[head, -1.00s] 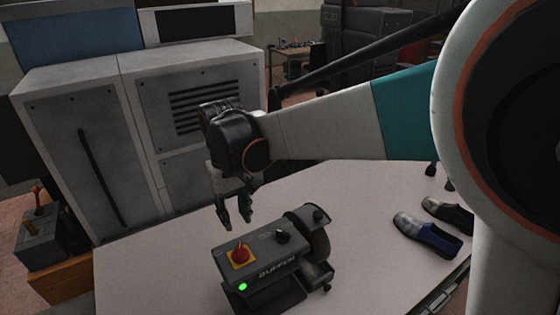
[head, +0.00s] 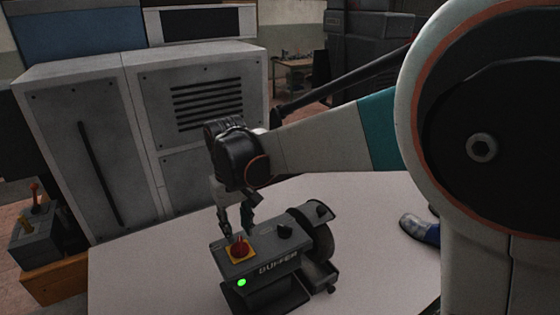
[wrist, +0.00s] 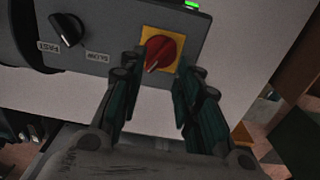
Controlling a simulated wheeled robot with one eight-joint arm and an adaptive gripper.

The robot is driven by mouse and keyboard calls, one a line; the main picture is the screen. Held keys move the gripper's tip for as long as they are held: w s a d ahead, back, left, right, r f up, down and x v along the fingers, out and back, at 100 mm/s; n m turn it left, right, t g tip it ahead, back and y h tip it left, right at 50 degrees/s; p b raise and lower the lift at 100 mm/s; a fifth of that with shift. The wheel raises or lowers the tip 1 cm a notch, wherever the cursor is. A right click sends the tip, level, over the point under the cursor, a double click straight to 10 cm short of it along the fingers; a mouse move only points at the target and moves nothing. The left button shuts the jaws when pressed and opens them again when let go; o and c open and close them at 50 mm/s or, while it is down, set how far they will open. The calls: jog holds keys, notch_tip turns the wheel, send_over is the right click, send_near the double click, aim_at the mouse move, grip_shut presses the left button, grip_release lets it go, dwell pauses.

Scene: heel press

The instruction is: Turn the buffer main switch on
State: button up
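The buffer (head: 270,268) is a dark grey machine on the pale table, marked BUFFER on its front. Its main switch is a red rotary knob (head: 239,247) on a yellow plate; it also shows in the wrist view (wrist: 160,50). A green light (head: 241,282) glows below the plate. My gripper (head: 237,228) is open just above and behind the red knob. In the wrist view its two fingers (wrist: 152,92) stand apart, with the knob ahead between their tips. I cannot tell whether they touch it.
A black speed knob (wrist: 67,30) marked FAST and SLOW sits beside the red knob. The buffing wheel (head: 322,240) is at the machine's right end. A blue-grey shoe (head: 420,229) lies to the right. The table (head: 130,275) is clear left of the buffer.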

aim_at(239, 243)
notch_tip(239, 243, down, 5)
jog(key=shift+r, duration=0.1)
jog(key=n+p, duration=0.2)
jog(key=shift+n, duration=0.4)
jog(key=shift+n+p, duration=0.8)
jog(key=shift+n, duration=0.2)
jog(key=n+p, duration=0.3)
jog(key=n, duration=0.1)
notch_tip(239, 243, up, 13)
jog(key=b, duration=0.2)
jog(key=w+d+f+m+t+b, duration=0.1)
jog(key=w+d+m+t+b, duration=0.3)
jog(key=w+d+b, duration=0.3)
jog(key=shift+w+d+m+t+y, duration=0.35)
jog(key=shift+w+d, duration=1.95)
jog(key=shift+d, duration=1.2)
jog(key=shift+s+f, duration=0.15)
